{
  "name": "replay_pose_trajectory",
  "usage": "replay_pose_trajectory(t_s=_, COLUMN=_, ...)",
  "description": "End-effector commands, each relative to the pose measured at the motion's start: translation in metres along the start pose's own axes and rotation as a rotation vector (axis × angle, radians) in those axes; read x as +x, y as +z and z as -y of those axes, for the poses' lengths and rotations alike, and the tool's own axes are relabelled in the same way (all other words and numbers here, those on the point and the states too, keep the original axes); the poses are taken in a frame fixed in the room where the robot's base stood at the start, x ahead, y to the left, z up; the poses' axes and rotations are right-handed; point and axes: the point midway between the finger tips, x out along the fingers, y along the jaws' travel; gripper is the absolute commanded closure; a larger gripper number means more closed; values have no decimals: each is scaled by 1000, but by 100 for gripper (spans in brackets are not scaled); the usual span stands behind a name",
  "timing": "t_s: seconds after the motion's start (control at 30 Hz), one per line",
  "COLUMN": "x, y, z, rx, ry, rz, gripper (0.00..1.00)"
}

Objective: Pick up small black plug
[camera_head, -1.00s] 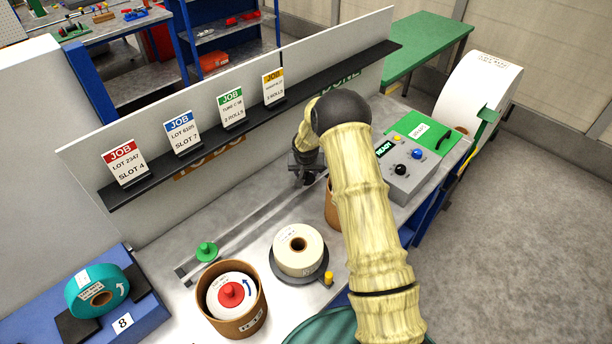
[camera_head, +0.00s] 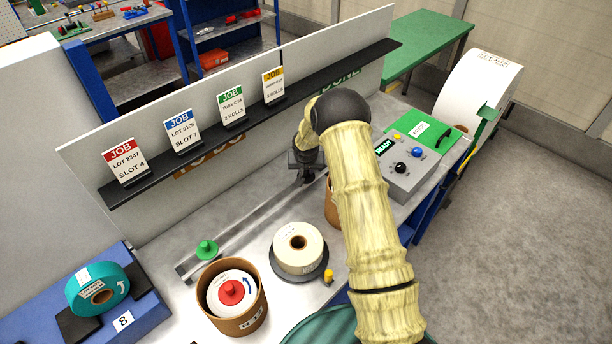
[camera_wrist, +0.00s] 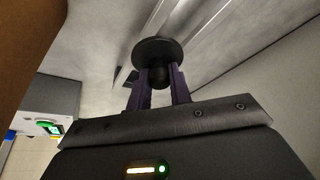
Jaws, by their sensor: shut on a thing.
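The small black plug (camera_wrist: 157,52) shows in the wrist view as a round black disc with a short stem below it. My gripper (camera_wrist: 160,84) has its two fingers on either side of the stem and is shut on it. The disc is beyond the fingertips, over the grey bench top with its pale rail. I cannot tell whether the plug touches the bench. In the head view my gripper (camera_head: 306,176) is at the far part of the bench, in front of the upright panel, and the plug is too dark and small to make out there.
A brown tub (camera_head: 331,205) stands close by my gripper, partly behind my arm. A grey control box (camera_head: 408,170) is to the right. A white roll (camera_head: 299,246), a tub with a red-knobbed roll (camera_head: 232,322) and a green plug (camera_head: 207,249) are nearer. A panel with job cards (camera_head: 240,130) stands behind.

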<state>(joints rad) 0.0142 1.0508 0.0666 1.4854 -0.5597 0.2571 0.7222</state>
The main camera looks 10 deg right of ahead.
Motion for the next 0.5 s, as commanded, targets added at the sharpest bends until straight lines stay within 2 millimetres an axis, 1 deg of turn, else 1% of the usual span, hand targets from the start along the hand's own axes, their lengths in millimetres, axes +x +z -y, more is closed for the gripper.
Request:
replay_pose_trajectory(t_s=0.17, x=-2, y=-1, z=0, rx=0, ry=0, rz=0, gripper=100)
replay_pose_trajectory(t_s=0.27, x=-8, y=-4, z=0, rx=1, ry=-1, rz=-2, gripper=100)
replay_pose_trajectory(t_s=0.37, x=-19, y=-8, z=0, rx=1, ry=-1, rz=-2, gripper=100)
replay_pose_trajectory(t_s=0.5, x=-42, y=-19, z=0, rx=1, ry=-1, rz=-5, gripper=100)
